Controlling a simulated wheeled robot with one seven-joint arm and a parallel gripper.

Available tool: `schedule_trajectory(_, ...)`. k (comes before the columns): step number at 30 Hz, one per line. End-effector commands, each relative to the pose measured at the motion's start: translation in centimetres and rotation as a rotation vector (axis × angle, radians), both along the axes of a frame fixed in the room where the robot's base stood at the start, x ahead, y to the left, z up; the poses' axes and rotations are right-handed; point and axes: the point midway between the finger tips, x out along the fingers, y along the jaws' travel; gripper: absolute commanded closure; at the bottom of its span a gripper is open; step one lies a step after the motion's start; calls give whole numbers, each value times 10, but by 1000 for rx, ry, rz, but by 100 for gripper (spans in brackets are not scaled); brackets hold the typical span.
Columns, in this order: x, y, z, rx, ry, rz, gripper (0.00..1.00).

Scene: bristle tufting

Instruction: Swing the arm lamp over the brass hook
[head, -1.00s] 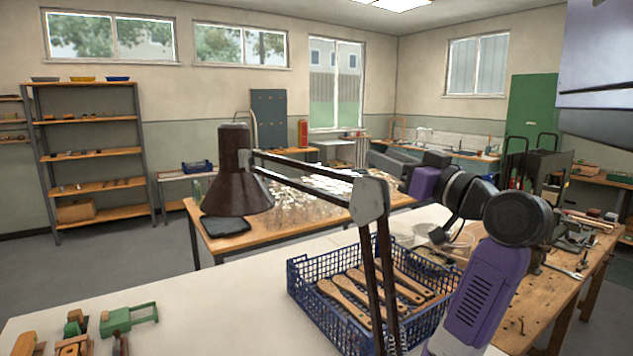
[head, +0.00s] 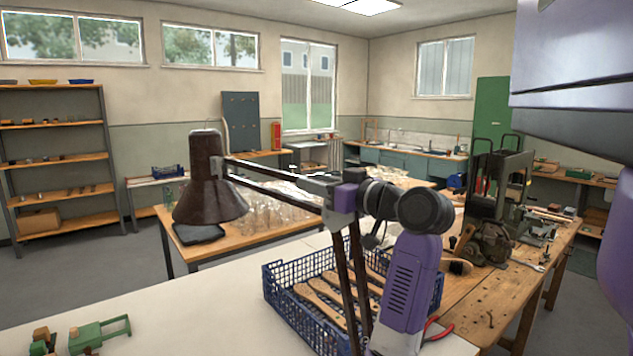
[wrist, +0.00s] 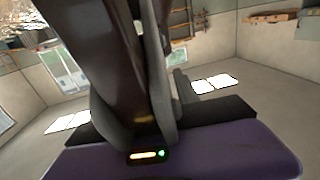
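The arm lamp has a dark brown shade (head: 208,185) that hangs at the left end of its upper bars in the head view. Its elbow (head: 341,196) stands over the blue crate, with two dark lower bars running down from it. My gripper (head: 322,178) reaches in from the right, at the upper bars beside the elbow. In the wrist view a dark brown lamp part (wrist: 115,60) lies between or in front of my grey fingers. Whether they press on it is unclear. I cannot make out the brass hook.
A blue crate (head: 284,306) of wooden brush handles stands on the white table (head: 190,305) under the lamp. Green clamps (head: 97,336) lie front left. Glassware covers the table behind. A dark machine (head: 498,205) and red-handled pliers (head: 437,330) are on the wooden bench at right.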

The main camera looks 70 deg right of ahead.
Motion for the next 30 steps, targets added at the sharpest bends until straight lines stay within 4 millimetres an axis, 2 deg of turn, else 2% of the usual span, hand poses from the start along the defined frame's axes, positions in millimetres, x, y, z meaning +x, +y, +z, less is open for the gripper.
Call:
schedule_trajectory(7,1,0,0,-1,0,0,63)
schedule_trajectory(12,1,0,0,-1,0,0,96)
schedule_trajectory(13,1,0,0,-1,0,0,100)
schedule_trajectory(30,0,0,0,0,-1,0,100)
